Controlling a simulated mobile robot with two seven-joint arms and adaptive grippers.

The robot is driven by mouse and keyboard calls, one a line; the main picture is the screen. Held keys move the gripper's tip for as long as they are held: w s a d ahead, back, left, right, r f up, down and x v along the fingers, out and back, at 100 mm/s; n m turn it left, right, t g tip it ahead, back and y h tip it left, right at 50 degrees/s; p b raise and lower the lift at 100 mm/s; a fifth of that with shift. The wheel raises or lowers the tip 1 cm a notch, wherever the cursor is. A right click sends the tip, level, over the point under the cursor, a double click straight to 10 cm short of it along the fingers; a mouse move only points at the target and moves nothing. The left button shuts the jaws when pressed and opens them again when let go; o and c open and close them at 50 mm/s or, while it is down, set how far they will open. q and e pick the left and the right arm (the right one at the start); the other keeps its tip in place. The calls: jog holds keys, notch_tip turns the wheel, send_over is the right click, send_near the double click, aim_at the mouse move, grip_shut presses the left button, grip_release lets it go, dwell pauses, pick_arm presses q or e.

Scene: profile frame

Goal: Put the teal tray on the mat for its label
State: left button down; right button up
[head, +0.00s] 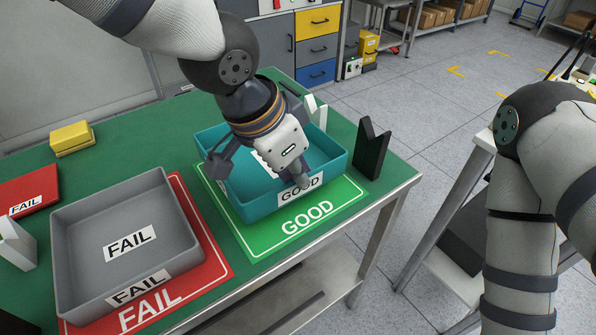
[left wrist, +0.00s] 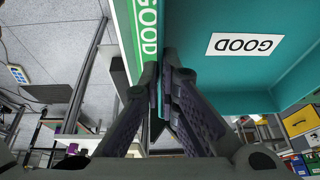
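The teal tray (head: 338,165) is over the green GOOD mat (head: 258,238) on the table; the mat shows along its front. I cannot tell whether the tray rests flat. The tray has white GOOD labels on its floor and front wall, partly hidden by my gripper. My left gripper (head: 299,180) reaches down at its front wall. In the left wrist view, its fingers (left wrist: 164,65) close on the teal wall, with the tray's floor label (left wrist: 245,44) to the right. My right arm shows at the right; its gripper is out of view.
A grey FAIL tray (head: 180,222) sits on a red FAIL mat (head: 205,222) to the left. A black notched block (head: 371,150) stands close right of the teal tray, with a white one (head: 316,112) behind. A yellow block (head: 71,138) lies at the back left.

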aim_at(298, 187)
pick_arm(q)
jog(key=f, duration=0.2)
jog(key=w+f, duration=0.1)
jog(key=f, duration=0.1)
jog(key=shift+w+d, duration=0.1)
jog(key=shift+w, duration=0.1)
jog(key=shift+f, duration=0.25)
pick_arm(e)
jog(key=shift+s+f, duration=0.3)
jog(key=shift+s, duration=0.05)
pick_arm(q)
jog(key=shift+f, duration=0.15)
jog(key=c, duration=1.8)
grip_release()
jog(key=v, duration=0.4)
jog(key=shift+w+d, duration=0.15)
jog(key=v, duration=0.8)
pick_arm(e)
jog(key=shift+w+r, duration=0.35)
